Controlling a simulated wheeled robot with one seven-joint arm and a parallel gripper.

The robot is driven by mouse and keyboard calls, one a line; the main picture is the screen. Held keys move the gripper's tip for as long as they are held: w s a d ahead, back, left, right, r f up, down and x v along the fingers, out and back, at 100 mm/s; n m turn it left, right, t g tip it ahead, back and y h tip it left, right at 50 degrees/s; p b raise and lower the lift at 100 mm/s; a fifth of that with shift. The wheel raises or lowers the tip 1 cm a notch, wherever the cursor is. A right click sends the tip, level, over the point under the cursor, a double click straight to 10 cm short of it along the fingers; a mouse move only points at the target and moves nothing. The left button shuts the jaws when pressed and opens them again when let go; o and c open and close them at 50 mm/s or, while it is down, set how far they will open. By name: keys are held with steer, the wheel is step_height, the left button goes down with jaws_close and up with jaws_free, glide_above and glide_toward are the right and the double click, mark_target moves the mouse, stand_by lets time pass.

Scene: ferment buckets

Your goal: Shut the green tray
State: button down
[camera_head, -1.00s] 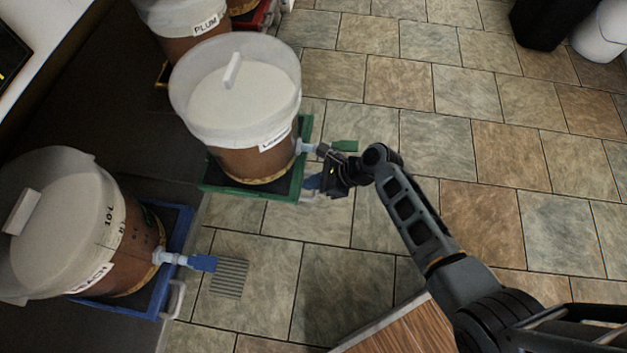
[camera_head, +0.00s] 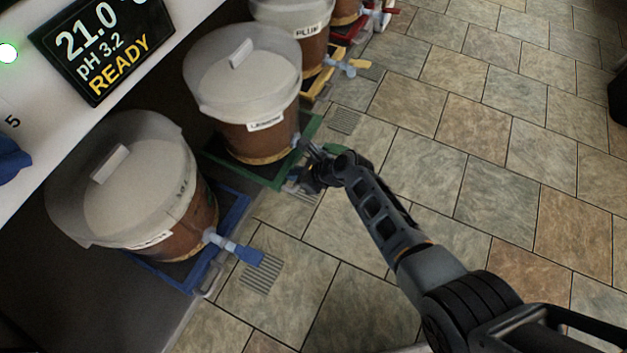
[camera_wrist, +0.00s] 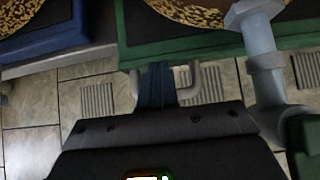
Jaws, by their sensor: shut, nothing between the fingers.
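The green tray (camera_head: 228,171) sits in the row at the foot of the wall unit, with a brown, white-lidded bucket (camera_head: 243,90) on it. Its front edge stands only slightly forward of the blue tray's line. In the wrist view its green front wall (camera_wrist: 205,46) runs across the top, with a pale handle (camera_wrist: 194,82) below it. My gripper (camera_head: 306,178) is at this front, beside the tap. In the wrist view my gripper (camera_wrist: 157,78) is shut and empty, its dark blue fingertips at the handle, against or very near the front wall. Exact contact is hidden.
The bucket's pale tap (camera_wrist: 263,65) with a green lever (camera_wrist: 304,145) hangs close right of my gripper. A blue tray (camera_head: 235,212) with bucket and blue-levered tap stands nearer. Yellow (camera_head: 318,82) and red trays stand beyond.

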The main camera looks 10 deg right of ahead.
mark_target(270, 167)
steer(key=w+a, duration=0.1)
steer(key=a, duration=0.1)
steer(key=w+a+b, duration=0.1)
steer(key=w+a, duration=0.1)
steer(key=shift+a+f, duration=0.15)
steer(key=shift+w+a, duration=0.3)
steer(key=shift+a, duration=0.1)
steer(key=shift+r, duration=0.2)
